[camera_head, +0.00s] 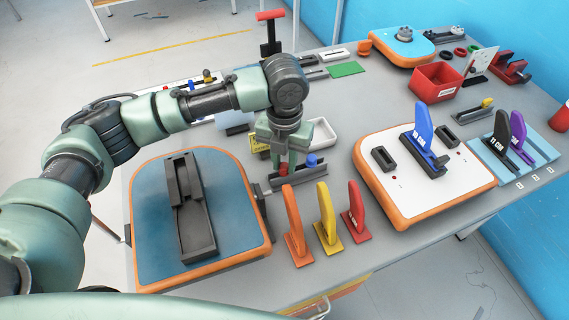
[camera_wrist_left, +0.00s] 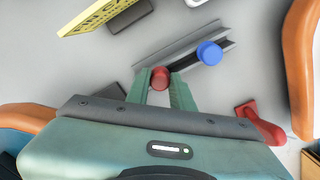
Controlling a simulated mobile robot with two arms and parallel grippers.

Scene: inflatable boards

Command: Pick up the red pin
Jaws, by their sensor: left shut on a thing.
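The red pin (camera_head: 283,169) sits at the left end of a dark grey channel-shaped holder (camera_head: 300,178) on the table. In the left wrist view the pin's round red top (camera_wrist_left: 160,77) lies between the two green fingers. My left gripper (camera_head: 283,160) points down over the holder and is shut on the red pin. A blue pin (camera_head: 312,160) stands beside it in the same holder, and its blue top (camera_wrist_left: 210,53) is just right of the fingers. The lower part of the red pin is hidden. My right gripper is not in view.
Orange, yellow and red fins (camera_head: 326,214) stand close in front of the holder. A blue-topped board (camera_head: 150,215) with a dark grey fixture lies left, a white-topped board (camera_head: 388,205) right. A white tray (camera_head: 322,134) and yellow sign (camera_head: 258,144) are just behind.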

